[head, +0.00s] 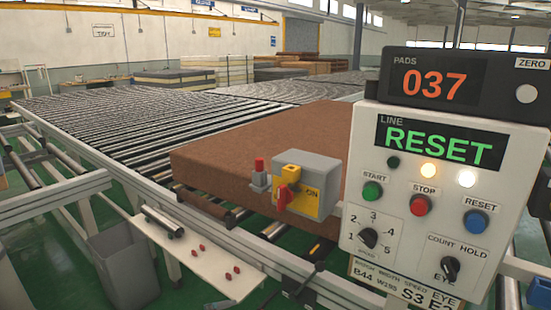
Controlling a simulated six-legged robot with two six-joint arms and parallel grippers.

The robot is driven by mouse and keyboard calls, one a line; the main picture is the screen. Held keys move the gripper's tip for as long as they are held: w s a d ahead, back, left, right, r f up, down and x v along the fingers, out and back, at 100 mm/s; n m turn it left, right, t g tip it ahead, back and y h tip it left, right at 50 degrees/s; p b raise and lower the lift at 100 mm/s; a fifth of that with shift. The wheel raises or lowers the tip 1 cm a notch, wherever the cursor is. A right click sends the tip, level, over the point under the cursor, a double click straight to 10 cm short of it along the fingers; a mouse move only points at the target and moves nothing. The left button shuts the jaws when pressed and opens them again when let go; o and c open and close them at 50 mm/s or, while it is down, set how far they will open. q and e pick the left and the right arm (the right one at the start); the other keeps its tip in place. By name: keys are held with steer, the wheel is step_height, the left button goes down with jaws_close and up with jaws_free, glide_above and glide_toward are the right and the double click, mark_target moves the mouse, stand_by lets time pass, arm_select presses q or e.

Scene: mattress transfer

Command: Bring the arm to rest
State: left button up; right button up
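Neither of my grippers can be made out in the head view. A control box (400,240) stands close at the right, with green START, red STOP and blue RESET buttons, a numbered dial and a COUNT/HOLD/EYE knob. Its line display (440,143) reads RESET in green. The pads counter (437,80) above it reads 037. A brown mattress pad (250,135) lies flat on the roller conveyor, its right part hidden behind the control box. A grey and yellow switch box (318,172) with a red handle stands in front of the pad.
The roller conveyor (105,125) stretches back to the left. A white shelf (190,262) with small red pieces and a metal cylinder (163,220) juts out at the front. A grey bin (122,270) stands below. Stacked pads (175,78) are at the back. Green floor shows at lower left.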

arm_select(q)
steer(key=s+f+n+g+y+p, duration=0.1)
steer(key=s+f+n+g, duration=0.3)
steer(key=s+f+n, duration=0.6)
steer(key=s+f+n+g+y+p, duration=0.2)
steer(key=s+f+n+g, duration=0.2)
steer(key=s+f+n, duration=0.5)
steer(key=s+f, duration=0.1)
steer(key=s, duration=0.6)
steer(key=shift+s+a+n+g, duration=0.35)
steer(key=shift+n+g, duration=0.05)
arm_select(e)
step_height(320, 180, up, 4)
steer(key=shift+r, duration=0.1)
arm_select(q)
steer(key=c, duration=0.9)
steer(key=shift+c, duration=0.3)
steer(key=shift+d, duration=0.15)
arm_select(e)
steer(key=shift+s+d, duration=0.15)
steer(key=shift+s, duration=0.05)
